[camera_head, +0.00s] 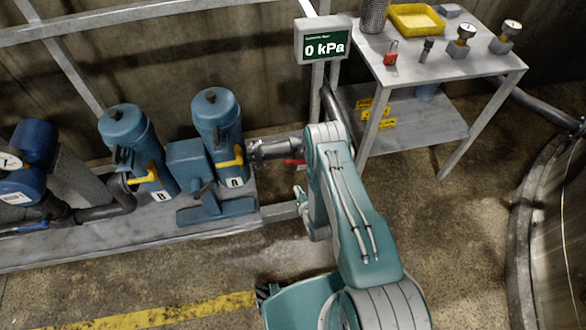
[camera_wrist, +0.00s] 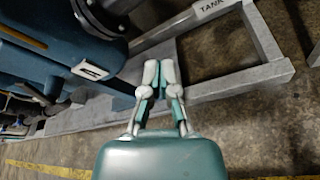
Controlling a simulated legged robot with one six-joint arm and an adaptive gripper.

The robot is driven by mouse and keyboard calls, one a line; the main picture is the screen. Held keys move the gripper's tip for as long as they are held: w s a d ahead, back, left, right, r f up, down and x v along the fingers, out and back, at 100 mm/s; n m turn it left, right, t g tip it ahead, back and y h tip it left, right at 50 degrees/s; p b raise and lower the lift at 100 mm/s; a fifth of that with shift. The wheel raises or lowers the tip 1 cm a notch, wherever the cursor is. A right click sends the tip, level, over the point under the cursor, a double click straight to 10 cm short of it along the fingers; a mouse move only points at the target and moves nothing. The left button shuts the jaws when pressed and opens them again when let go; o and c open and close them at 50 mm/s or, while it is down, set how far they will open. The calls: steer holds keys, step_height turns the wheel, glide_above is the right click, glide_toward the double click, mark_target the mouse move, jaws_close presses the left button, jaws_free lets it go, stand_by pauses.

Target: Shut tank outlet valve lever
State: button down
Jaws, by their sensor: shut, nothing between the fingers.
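A short red lever (camera_head: 294,161) sits on the dark flanged pipe (camera_head: 270,150) to the right of blue canister A, just behind my arm. I cannot tell for sure that it is the tank outlet valve lever. My gripper (camera_head: 300,193) is partly hidden by my arm, below and apart from the red lever. In the wrist view my gripper (camera_wrist: 161,72) has its fingertips together with nothing between them, over the grey base frame. A plate reading "TANK" (camera_wrist: 212,8) is cut off at the top edge there. No red lever shows in the wrist view.
Blue canisters A (camera_head: 218,125) and B (camera_head: 130,145) carry yellow levers. A display (camera_head: 323,47) reads 0 kPa. A grey table (camera_head: 440,75) with gauges, a red padlock (camera_head: 391,52) and a yellow tray (camera_head: 416,19) stands at right. Floor in front of the base is clear.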

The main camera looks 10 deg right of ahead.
mark_target(300, 161)
steer(key=w+n, duration=0.1)
steer(key=w, duration=0.8)
steer(key=shift+w+r+n, duration=0.15)
steer(key=shift+r+n, duration=0.15)
stand_by(0.4)
steer(key=shift+d, duration=0.15)
steer(key=shift+r+m, duration=0.2)
steer(key=shift+m, duration=0.2)
